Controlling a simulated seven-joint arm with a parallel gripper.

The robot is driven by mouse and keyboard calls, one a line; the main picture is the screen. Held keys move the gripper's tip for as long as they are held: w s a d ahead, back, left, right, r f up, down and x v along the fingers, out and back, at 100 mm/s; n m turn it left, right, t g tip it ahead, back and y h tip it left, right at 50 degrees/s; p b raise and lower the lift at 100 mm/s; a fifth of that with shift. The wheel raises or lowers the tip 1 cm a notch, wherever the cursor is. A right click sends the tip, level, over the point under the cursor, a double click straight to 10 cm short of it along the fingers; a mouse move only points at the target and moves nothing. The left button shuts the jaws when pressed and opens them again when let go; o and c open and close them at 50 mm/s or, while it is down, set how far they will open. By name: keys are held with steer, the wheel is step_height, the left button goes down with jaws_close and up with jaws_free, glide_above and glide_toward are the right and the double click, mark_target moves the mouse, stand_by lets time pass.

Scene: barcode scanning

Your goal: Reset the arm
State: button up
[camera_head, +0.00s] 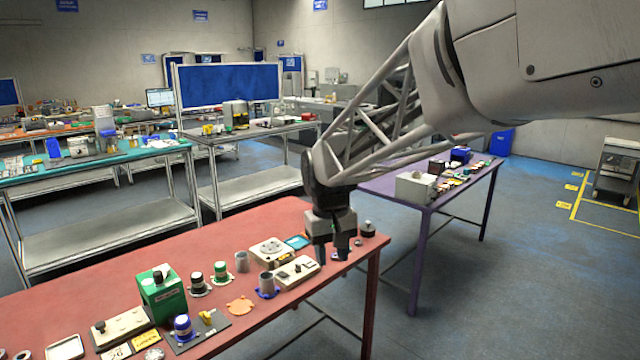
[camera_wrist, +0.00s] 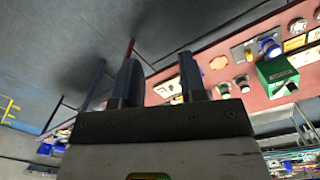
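My gripper (camera_head: 333,250) hangs at the end of my arm above the right end of the red table (camera_head: 225,249). In the wrist view its two fingers (camera_wrist: 158,88) stand apart with nothing between them, so it is open and empty. A small dark-topped object (camera_head: 367,229) stands on the table just right of the gripper in the head view. A white device (camera_head: 296,271) and a blue-based cup (camera_head: 266,284) lie to the left of the gripper. No touch between the gripper and these things can be made out.
A green box (camera_head: 162,293) stands on the red table, and it also shows in the wrist view (camera_wrist: 277,75). Several jars and devices surround it. A purple table (camera_head: 430,199) with a white box stands behind on the right.

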steer(key=s+d+f+m+t, duration=0.1)
steer(key=s+d, duration=0.4)
steer(key=s, duration=0.4)
steer(key=s+d+m+t, duration=0.1)
steer(key=s+d, duration=0.4)
steer(key=s, duration=0.4)
steer(key=s+d+f+m+t, duration=0.1)
steer(key=s+d+m, duration=0.1)
steer(key=s+d, duration=0.4)
steer(key=s, duration=0.3)
steer(key=shift+s+f, duration=0.3)
steer(key=shift+f, duration=0.05)
